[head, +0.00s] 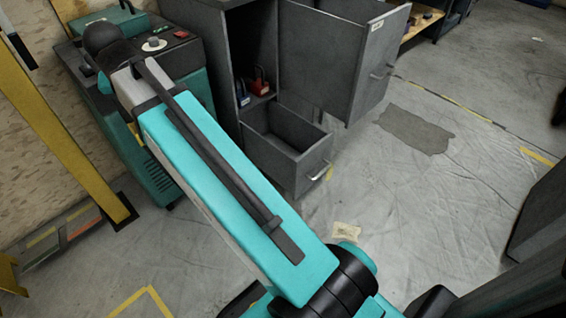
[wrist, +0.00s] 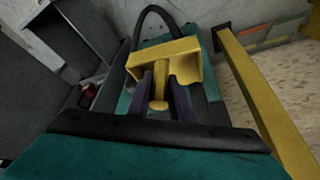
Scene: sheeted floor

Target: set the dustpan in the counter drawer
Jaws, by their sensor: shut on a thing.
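In the wrist view the yellow dustpan (wrist: 178,54) is held with its pan beyond the fingertips and its handle between the dark fingers. My gripper (wrist: 161,85) is shut on that handle. In the head view my arm hides the gripper and most or all of the dustpan. The counter drawer (head: 318,154) is a grey drawer pulled open low on the grey cabinet, and its visible inside looks empty. The dustpan is over the teal machine (wrist: 118,105), apart from the drawer.
The grey cabinet (head: 215,45) has an open door (head: 335,60), and a red item (head: 259,80) sits inside. The teal machine (head: 195,90) stands left of it. A yellow post (head: 60,125) rises at far left. Clear floor (head: 400,200) lies right of the drawer.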

